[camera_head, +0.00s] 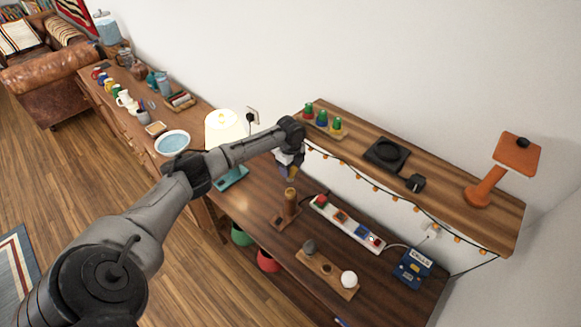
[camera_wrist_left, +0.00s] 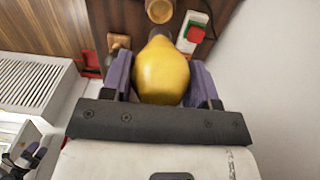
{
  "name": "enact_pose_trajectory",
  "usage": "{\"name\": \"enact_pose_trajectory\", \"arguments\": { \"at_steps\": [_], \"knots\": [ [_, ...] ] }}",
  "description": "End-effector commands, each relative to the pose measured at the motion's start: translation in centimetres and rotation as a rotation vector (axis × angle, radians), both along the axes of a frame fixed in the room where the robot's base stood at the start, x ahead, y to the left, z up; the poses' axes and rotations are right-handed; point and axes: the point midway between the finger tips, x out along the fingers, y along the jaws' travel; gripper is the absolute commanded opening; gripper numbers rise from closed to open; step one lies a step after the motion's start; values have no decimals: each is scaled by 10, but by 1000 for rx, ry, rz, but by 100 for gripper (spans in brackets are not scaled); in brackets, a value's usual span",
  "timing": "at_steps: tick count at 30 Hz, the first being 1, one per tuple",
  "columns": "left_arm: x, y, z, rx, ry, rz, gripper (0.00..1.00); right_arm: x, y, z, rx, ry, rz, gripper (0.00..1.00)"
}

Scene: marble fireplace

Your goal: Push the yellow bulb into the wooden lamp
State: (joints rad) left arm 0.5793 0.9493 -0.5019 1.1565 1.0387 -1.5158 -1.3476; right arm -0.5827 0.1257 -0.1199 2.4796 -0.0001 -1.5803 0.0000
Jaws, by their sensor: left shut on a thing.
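My left gripper (camera_head: 289,172) is shut on the yellow bulb (camera_wrist_left: 162,72), whose rounded end faces the left wrist camera between the purple fingers (camera_wrist_left: 203,82). The wooden lamp (camera_head: 290,204) is an upright brown cylinder on a small base on the desk. Its round top (camera_wrist_left: 160,10) shows just beyond the bulb in the left wrist view. The bulb is held above the lamp and looks apart from it. The bulb's far end is mostly hidden. What seems to be my right gripper (camera_wrist_left: 27,155) shows small at the lower left of the wrist view.
A power strip (camera_head: 346,224) with coloured switches lies right of the lamp. A wooden holder (camera_head: 327,273) with a white bulb (camera_head: 348,279) stands in front. A shelf (camera_head: 440,198) with string lights overhangs behind. A lit table lamp (camera_head: 224,128) stands to the left.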

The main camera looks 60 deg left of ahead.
Motion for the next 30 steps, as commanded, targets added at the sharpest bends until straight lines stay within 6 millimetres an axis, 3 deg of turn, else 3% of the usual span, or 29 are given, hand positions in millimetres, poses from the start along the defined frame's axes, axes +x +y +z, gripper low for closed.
{"name": "enact_pose_trajectory", "arguments": {
  "at_steps": [7, 30],
  "knots": [
    [0, 0, 2, -1, 1, 0, 31, 1, 0, 10, 1, -2, -1, 97],
    [0, 0, -57, -1, 0, -1, 31, 1, 3, -24, 10, -3, -6, 97]
  ]
}}
